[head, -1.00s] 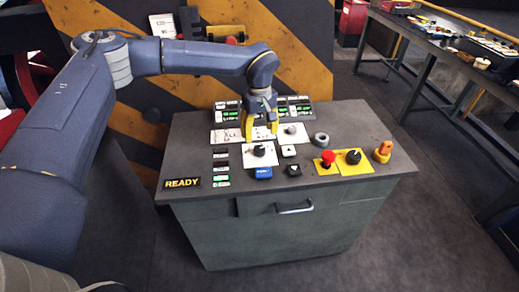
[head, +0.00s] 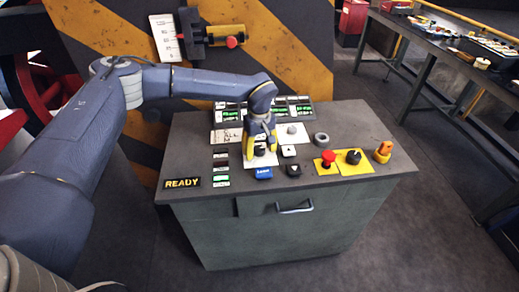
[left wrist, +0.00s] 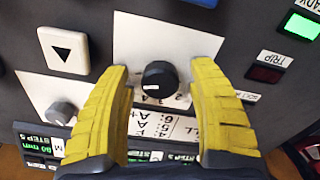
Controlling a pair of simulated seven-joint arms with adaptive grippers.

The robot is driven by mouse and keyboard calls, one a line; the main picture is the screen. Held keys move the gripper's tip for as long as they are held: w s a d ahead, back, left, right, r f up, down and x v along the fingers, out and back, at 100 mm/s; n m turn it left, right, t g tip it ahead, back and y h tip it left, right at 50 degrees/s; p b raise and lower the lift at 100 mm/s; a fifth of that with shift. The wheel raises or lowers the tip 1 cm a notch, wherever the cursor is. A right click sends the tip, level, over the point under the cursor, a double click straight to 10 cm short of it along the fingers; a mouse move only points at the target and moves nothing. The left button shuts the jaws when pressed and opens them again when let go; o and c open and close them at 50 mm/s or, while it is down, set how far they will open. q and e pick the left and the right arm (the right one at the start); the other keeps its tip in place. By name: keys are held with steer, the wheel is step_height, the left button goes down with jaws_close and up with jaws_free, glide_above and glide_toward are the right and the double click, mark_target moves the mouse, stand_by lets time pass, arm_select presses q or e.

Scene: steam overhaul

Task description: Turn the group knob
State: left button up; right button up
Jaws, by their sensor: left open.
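A black knob with a pale mark sits on a white plate on the console top; it shows in the head view (head: 260,151) and the left wrist view (left wrist: 159,80). I take it for the group knob, as numbers and a printed legend card (left wrist: 160,127) lie beside it. My left gripper (head: 262,153) with yellow fingers is open, pointing down at this knob. In the left wrist view the fingers (left wrist: 162,75) stand on either side of the knob with a gap on both sides. In the head view they partly hide it. My right gripper is not in view.
On the console (head: 340,120) near the knob are a blue button (head: 264,173), a white arrow button (head: 289,151), a grey knob (head: 291,130) and a grey ring (head: 321,139). Farther right are a red mushroom button (head: 328,156), another black knob (head: 354,156) and an orange part (head: 383,151).

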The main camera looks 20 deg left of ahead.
arm_select(q)
steer(key=shift+c, duration=0.3)
jaws_close()
steer(key=shift+n, duration=0.3)
steer(key=n, duration=0.8)
steer(key=shift+n, duration=0.3)
steer(key=n, duration=0.4)
steer(key=shift+n, duration=2.4)
